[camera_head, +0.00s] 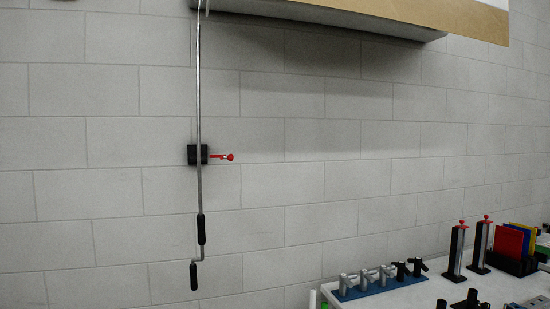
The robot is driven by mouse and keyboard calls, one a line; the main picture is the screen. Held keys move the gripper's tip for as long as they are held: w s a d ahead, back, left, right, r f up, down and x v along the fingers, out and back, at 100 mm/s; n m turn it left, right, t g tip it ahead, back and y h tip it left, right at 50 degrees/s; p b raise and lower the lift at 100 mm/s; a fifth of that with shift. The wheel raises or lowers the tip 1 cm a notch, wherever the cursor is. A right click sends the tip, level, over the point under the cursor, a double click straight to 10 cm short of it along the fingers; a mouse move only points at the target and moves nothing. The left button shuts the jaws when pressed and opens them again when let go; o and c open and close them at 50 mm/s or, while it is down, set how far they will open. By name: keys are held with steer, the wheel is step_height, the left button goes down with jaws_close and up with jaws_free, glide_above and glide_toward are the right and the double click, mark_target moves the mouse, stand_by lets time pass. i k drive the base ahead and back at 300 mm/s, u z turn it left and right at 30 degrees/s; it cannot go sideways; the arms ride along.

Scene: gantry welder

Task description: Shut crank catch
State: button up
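A thin grey crank rod (198,100) hangs down along the wall, with two black grips (201,229) at its bent lower end. A black catch block (193,155) is on the wall at about mid-height of the rod, and the rod runs through or in front of it. A red catch lever (221,156) sticks out to the right of the block, with a round red end. I cannot tell from here whether the rod is seated in the catch. My gripper is not in view.
A light workbench (400,297) stands at the lower right. On it are a blue rack (385,287) of grey and black parts, two dark upright clamps (457,252) with red tops, and red, yellow and blue panels (508,245). A box-like overhang (340,15) is at the top right. The wall around the catch is clear.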

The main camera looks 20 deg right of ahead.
mark_target(230, 157)
steer(key=z, duration=0.15)
steer(key=i, duration=0.5)
steer(key=u, duration=0.4)
steer(key=k, duration=0.5)
steer(key=u, duration=1.3)
steer(key=i, duration=0.65)
steer(key=z, duration=0.25)
